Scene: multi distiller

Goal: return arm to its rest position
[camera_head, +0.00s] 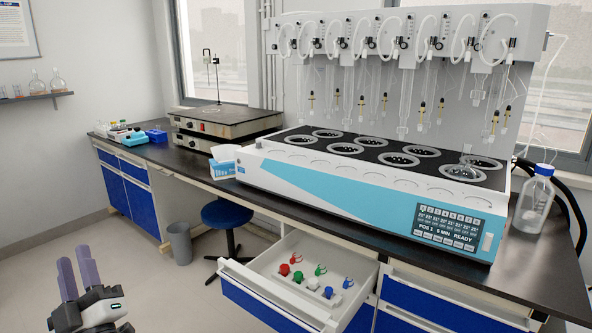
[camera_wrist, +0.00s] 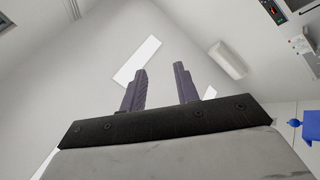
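My gripper (camera_head: 79,275) is at the lower left of the head view, over the floor and well apart from the bench. Its two purple-grey fingers point up. In the wrist view my gripper (camera_wrist: 160,85) shows both fingers spread with an empty gap between them. Most of my arm is outside the head view.
An open drawer (camera_head: 258,285) with red, green and blue clips juts out right of my gripper. The distiller (camera_head: 350,185) stands on the dark bench (camera_head: 545,255). A blue stool (camera_head: 227,214) and a grey bin (camera_head: 180,243) stand below. Floor at left is clear.

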